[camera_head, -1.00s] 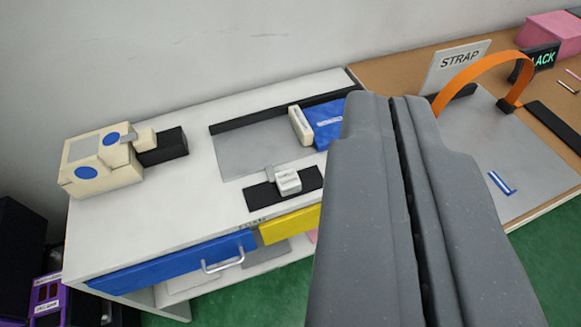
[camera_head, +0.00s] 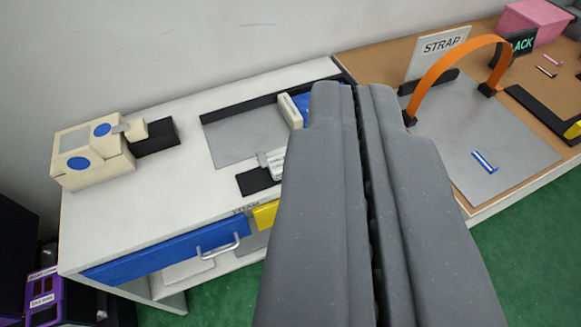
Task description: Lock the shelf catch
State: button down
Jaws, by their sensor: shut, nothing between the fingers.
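My gripper (camera_head: 345,90) fills the lower middle of the view, with its two grey fingers together and nothing visible between them. A small white catch-like block (camera_head: 272,163) with a grey tab sits on a black plate (camera_head: 256,181) on the white shelf unit's top. My fingers hide its right part. Behind it, a cream block (camera_head: 291,110) joined to a blue piece (camera_head: 303,104) stands at the end of a grey panel, also partly hidden. I cannot tell from the picture which fixture is the shelf catch, or whether it is locked.
A cream box with blue discs (camera_head: 90,157) and a black block (camera_head: 156,138) stand at the left of the white top (camera_head: 150,210). Below are a blue drawer (camera_head: 165,252) and a yellow front (camera_head: 265,215). An orange strap arch (camera_head: 455,62) stands on the right table.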

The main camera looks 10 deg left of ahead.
aim_at(275, 165)
jog(key=k, duration=0.55)
jog(key=z, duration=0.35)
jog(key=i, duration=1.35)
jog(key=u, duration=0.2)
